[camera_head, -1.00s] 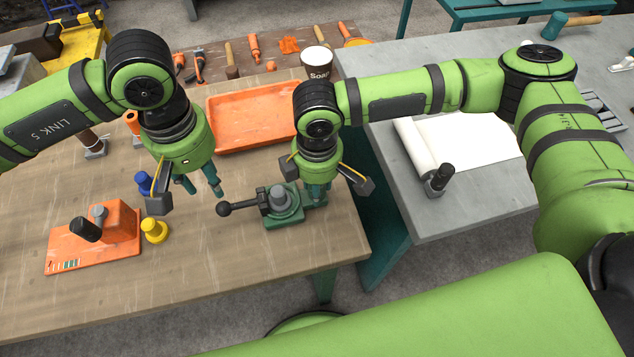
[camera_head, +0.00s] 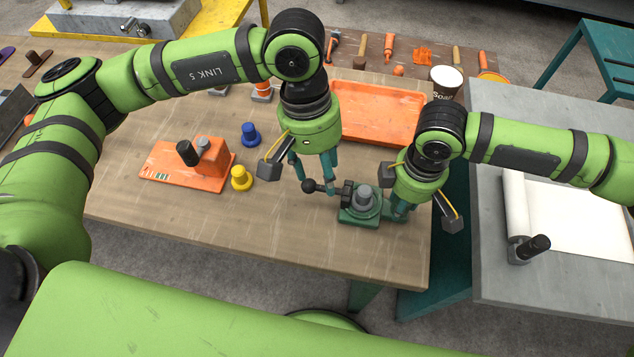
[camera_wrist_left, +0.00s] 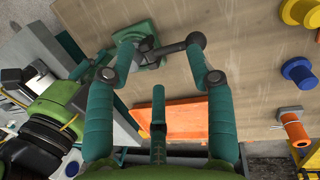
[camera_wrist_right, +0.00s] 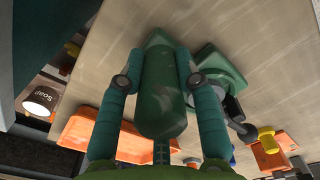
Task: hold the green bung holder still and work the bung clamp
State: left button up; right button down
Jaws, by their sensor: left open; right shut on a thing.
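The green bung holder (camera_head: 348,219) stands on the wooden table near its right front corner. A grey round piece sits on top, and the dark bung clamp lever with a black ball end (camera_head: 309,185) points left. My left gripper (camera_head: 318,189) is open, its fingers low around the lever's ball end; the left wrist view shows the ball (camera_wrist_left: 196,41) close to one fingertip, and no firm grip. My right gripper (camera_head: 397,209) is shut on the holder's green upright part (camera_wrist_right: 163,95), seen between its fingers in the right wrist view.
An orange tray (camera_head: 375,112) lies behind the grippers. A yellow peg (camera_head: 241,179), a blue peg (camera_head: 250,135) and an orange fixture (camera_head: 180,165) stand to the left. A soap tub (camera_head: 445,82) is at the back right. The table front is clear.

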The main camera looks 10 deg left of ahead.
pick_arm(q)
jog(key=s+d+g+h, duration=0.3)
jog(key=s+d+h, duration=0.1)
jog(key=d+h, duration=0.2)
jog(key=n+t+h, duration=0.6)
jog(key=n+t, duration=0.5)
jog(key=t, duration=0.1)
send_near(310, 185)
jog(key=x, duration=0.6)
jog(key=f+x, duration=0.1)
jog(key=x, duration=0.3)
jog(key=shift+w+a+f, duration=0.1)
jog(key=shift+w+f, duration=0.05)
jog(key=shift+w, duration=0.05)
grip_shut()
